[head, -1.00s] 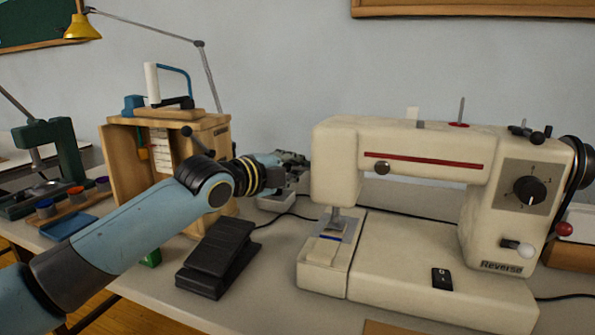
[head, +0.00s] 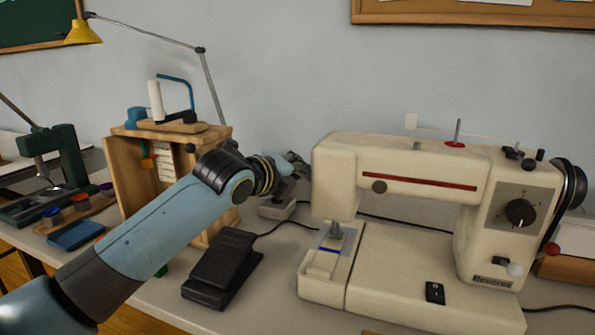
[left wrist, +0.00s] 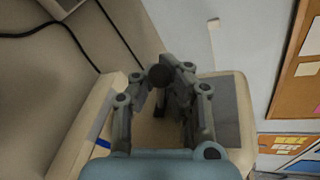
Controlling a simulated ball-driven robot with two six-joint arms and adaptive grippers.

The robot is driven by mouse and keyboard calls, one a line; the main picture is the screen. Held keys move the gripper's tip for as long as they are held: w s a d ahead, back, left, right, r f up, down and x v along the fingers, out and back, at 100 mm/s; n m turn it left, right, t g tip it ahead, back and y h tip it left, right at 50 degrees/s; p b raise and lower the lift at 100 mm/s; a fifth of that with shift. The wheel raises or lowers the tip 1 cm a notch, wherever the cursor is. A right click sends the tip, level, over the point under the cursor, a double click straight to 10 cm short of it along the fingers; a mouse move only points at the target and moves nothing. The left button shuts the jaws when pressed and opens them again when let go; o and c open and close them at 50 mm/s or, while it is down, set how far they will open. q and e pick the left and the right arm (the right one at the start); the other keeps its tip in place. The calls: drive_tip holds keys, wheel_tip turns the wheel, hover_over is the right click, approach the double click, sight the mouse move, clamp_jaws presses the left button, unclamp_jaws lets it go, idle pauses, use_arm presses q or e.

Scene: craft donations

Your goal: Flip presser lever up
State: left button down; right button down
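The cream sewing machine (head: 415,160) stands on the table at the right. My left gripper (head: 300,170) is beside the left end of its head, partly hidden behind it in the head view. In the left wrist view, the two fingers of this gripper (left wrist: 161,78) lean in around a dark round knob, probably the presser lever's end (left wrist: 159,76). I cannot tell whether they touch it. The lever is not visible in the head view. My right gripper is not in view.
A wooden cabinet (head: 125,175) with a clamp-like tool on top stands left of the gripper. Black cables run behind the machine. The wall is close behind.

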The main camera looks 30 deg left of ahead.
use_arm(q)
drive_tip(key=c, duration=2)
unclamp_jaws()
drive_tip(key=shift+f, duration=0.1)
drive_tip(key=o, duration=0.5)
drive_tip(key=shift+s+r, duration=0.25)
drive_tip(key=shift+s, duration=0.1)
drive_tip(key=shift+c, duration=0.2)
drive_tip(key=shift+o, duration=1.4)
drive_tip(key=shift+w, duration=0.15)
drive_tip(key=v, duration=1.2)
